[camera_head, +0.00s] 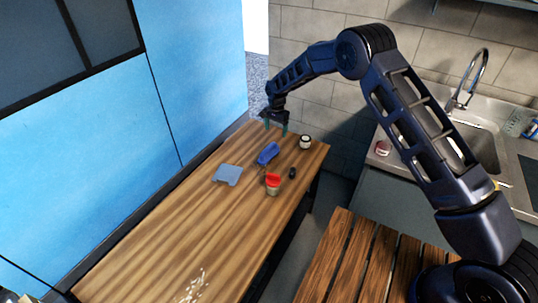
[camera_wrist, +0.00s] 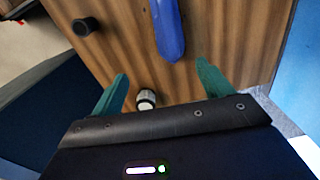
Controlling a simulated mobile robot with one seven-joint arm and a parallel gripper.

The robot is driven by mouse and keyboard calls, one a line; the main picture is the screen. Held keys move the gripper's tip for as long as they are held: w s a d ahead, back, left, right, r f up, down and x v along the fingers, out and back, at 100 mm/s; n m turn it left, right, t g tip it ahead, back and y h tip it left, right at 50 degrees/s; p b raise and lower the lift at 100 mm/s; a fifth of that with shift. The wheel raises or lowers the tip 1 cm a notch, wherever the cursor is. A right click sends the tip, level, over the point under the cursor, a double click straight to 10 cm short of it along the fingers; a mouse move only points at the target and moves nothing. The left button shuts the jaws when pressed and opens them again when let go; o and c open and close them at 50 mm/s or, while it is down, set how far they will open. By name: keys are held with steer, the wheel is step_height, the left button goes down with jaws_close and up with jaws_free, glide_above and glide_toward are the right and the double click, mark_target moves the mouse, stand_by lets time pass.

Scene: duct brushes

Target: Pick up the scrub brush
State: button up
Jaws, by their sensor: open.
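A blue elongated object (camera_head: 267,153), which looks like the scrub brush, lies on the wooden table (camera_head: 180,230) near its far end. In the wrist view the blue object (camera_wrist: 168,28) shows at the top centre, cut off by the frame edge. My gripper (camera_head: 276,127) is above the table's far end, just beyond the blue object and apart from it.
A grey-blue flat piece (camera_head: 228,174), a red-topped cup (camera_head: 273,184), a small black cylinder (camera_head: 292,173) and a white jar with a dark lid (camera_head: 305,142) stand around it. A blue wall panel (camera_head: 200,70) borders the table's left. The table's near part is mostly clear.

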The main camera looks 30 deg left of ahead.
mark_target(269, 146)
steer(key=f, duration=0.1)
steer(key=s+a+f, duration=0.2)
steer(key=shift+f, duration=0.25)
step_height(269, 146, down, 5)
steer(key=shift+r, duration=0.1)
steer(key=shift+a+f, duration=0.15)
steer(key=shift+f, duration=1.3)
steer(key=shift+a+f, duration=0.1)
steer(key=shift+f, duration=1.35)
steer(key=shift+c, duration=0.2)
steer(key=c, duration=1.1)
